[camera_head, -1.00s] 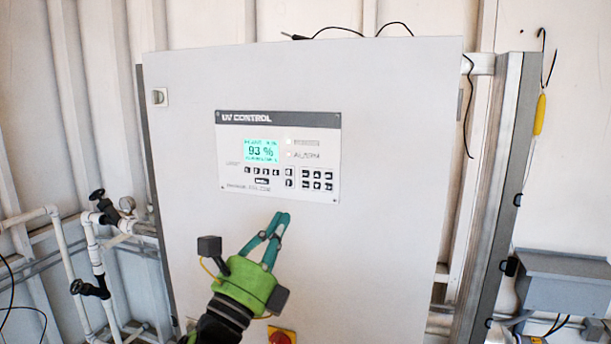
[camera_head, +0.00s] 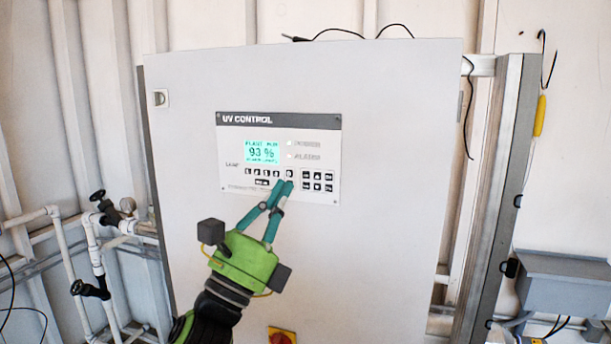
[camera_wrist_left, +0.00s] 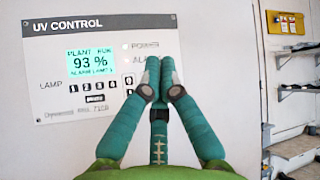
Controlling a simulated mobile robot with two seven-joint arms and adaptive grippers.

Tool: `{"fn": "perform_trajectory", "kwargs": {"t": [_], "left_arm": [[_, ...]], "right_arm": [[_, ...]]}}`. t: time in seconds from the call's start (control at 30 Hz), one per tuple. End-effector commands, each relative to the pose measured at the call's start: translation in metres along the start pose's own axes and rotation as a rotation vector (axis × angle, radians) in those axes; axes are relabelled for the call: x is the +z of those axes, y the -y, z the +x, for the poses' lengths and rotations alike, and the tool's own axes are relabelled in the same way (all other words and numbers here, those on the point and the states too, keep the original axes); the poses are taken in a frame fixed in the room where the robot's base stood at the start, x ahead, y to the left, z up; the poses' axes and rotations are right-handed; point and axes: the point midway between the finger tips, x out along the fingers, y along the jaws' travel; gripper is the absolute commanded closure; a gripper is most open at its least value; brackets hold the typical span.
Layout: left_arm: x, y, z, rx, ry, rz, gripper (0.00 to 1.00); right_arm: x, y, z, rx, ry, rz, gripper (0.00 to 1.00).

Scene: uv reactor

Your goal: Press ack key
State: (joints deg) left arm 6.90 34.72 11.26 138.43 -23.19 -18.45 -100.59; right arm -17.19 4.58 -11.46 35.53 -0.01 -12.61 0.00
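The UV control panel (camera_head: 230,150) is set in the large light grey cabinet door; it also shows in the left wrist view (camera_wrist_left: 50,50). Its green screen (camera_head: 262,152) reads 93 %. A row of black lamp keys (camera_head: 262,171) lies under the screen, with a single key (camera_head: 290,173) to its right and a block of keys (camera_head: 318,181) further right. I cannot read which one is the ack key. My left gripper (camera_head: 284,182) is shut and empty, its teal fingertips just below the single key. Contact cannot be told. In the left wrist view the fingers hide the right key block.
A red knob on a yellow plate (camera_head: 281,336) sits low on the cabinet door. White pipes with black valves (camera_head: 92,288) stand at the left. A grey box (camera_head: 565,283) is at the right.

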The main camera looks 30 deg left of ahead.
Motion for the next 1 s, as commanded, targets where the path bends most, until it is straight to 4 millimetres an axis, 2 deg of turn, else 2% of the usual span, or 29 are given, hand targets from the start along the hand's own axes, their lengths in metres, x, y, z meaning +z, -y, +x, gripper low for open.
{"fn": "perform_trajectory", "kwargs": {"t": [0.2,0.43,1.0], "left_arm": [[-0.016,-0.017,0.023,0.002,0.002,-0.003,1.00],[-0.029,-0.029,0.040,0.001,0.001,-0.001,1.00],[-0.033,-0.033,0.045,0.000,-0.001,-0.001,1.00]], "right_arm": [[0.000,0.000,0.001,0.000,0.000,0.000,0.50],[0.000,0.000,0.002,0.000,0.000,0.000,0.50],[0.000,0.000,0.003,0.000,0.000,0.000,0.50]]}}
